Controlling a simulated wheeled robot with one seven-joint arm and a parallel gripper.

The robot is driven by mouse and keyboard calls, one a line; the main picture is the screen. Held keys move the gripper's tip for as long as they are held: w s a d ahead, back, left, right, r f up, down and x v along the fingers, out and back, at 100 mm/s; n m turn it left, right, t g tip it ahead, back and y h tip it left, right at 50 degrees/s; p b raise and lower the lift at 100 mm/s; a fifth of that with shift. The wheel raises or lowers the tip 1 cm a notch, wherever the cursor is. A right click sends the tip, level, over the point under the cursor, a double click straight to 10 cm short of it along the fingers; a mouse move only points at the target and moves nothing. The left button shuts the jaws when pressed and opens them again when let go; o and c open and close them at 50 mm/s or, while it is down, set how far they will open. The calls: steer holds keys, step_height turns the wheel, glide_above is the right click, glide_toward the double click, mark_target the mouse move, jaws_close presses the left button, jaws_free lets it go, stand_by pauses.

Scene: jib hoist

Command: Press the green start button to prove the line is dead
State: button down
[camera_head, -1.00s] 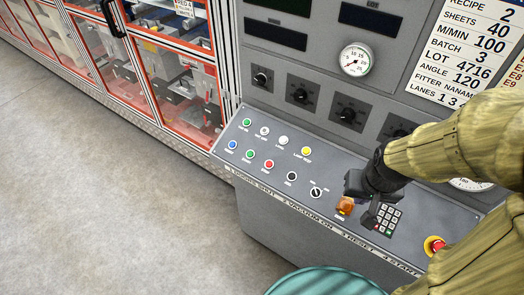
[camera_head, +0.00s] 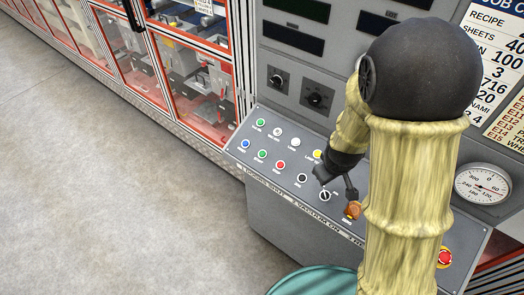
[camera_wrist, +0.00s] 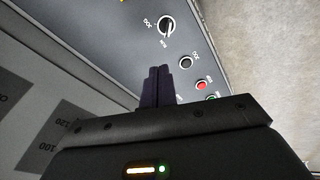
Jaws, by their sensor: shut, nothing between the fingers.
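Two green buttons show on the sloped grey panel in the head view. One is at the left of the lower row, the lower-row green button (camera_head: 262,154), between a blue button (camera_head: 245,144) and a red button (camera_head: 280,165). The other, the upper-row green button (camera_head: 260,122), is at the far left. Their labels are too small to read surely. My gripper (camera_head: 335,183) is shut and empty above the panel, right of the buttons and near the selector knob (camera_head: 324,195). In the wrist view its fingers (camera_wrist: 158,73) stand apart from the partly hidden green button (camera_wrist: 210,98).
A black button (camera_head: 302,178) lies between the red button and the selector. An orange item (camera_head: 353,210) and a red emergency stop (camera_head: 445,257) sit farther right. My arm hides much of the right side. Open floor (camera_head: 110,190) lies left; a teal round surface (camera_head: 315,282) is in front.

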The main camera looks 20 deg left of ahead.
steer(key=w+a+f+n+t+h+p, duration=0.1)
steer(key=w+a+f+n+t, duration=0.15)
steer(key=a+n, duration=0.25)
steer(key=w+a+f+n+t+p, duration=0.1)
steer(key=w+a+f+n, duration=0.15)
steer(key=a+n, duration=0.3)
step_height(320, 180, up, 3)
steer(key=n+t+y+p, duration=0.2)
steer(key=n+t, duration=0.4)
steer(key=n, duration=0.6)
glide_above(262, 154)
steer(key=s+a, duration=0.2)
steer(key=s, duration=0.4)
steer(key=shift+w+m, duration=0.25)
steer(key=shift+f, duration=0.1)
steer(key=w+f+b, duration=0.1)
steer(key=f+b, duration=0.1)
steer(key=w+d+f+b, duration=0.1)
steer(key=f+b, duration=0.1)
steer(key=f, duration=0.1)
steer(key=w+f+b, duration=0.1)
steer(key=f+b, duration=0.1)
steer(key=f, duration=0.1)
steer(key=shift+w+d, duration=0.1)
steer(key=shift+d, duration=0.15)
steer(key=shift+b, duration=0.3)
steer(key=shift+w+f, duration=0.1)
steer(key=shift+f, duration=0.2)
